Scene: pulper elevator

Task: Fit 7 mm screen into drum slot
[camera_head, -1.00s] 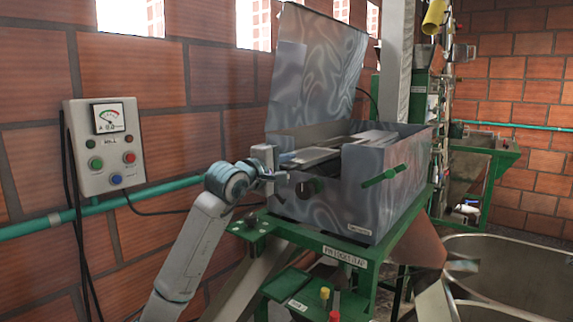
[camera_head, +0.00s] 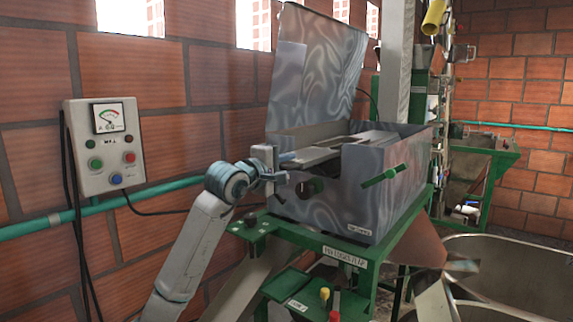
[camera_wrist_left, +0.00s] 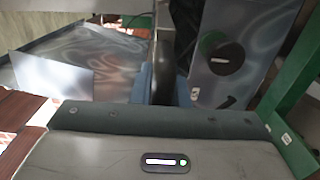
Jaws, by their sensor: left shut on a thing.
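The pulper housing (camera_head: 375,195) is a swirled grey metal box with its lid (camera_head: 318,70) raised. My left gripper (camera_head: 280,166) is at the housing's open left end, beside a dark round opening (camera_head: 310,187). A flat grey piece (camera_head: 314,155), possibly the screen, lies along the top opening from near my fingers inward. In the left wrist view, the blue fingertips (camera_wrist_left: 161,85) are shut on a thin dark upright edge (camera_wrist_left: 164,55). Its full shape is hidden, so I cannot tell whether it sits in the slot. My right gripper is not in view.
A green handle (camera_head: 384,176) sticks out of the housing's front. A green stand (camera_head: 345,250) with red and yellow knobs is below. A control box (camera_head: 106,146) and a teal pipe (camera_head: 60,224) are on the brick wall. A large metal tank (camera_head: 525,270) fills the lower right.

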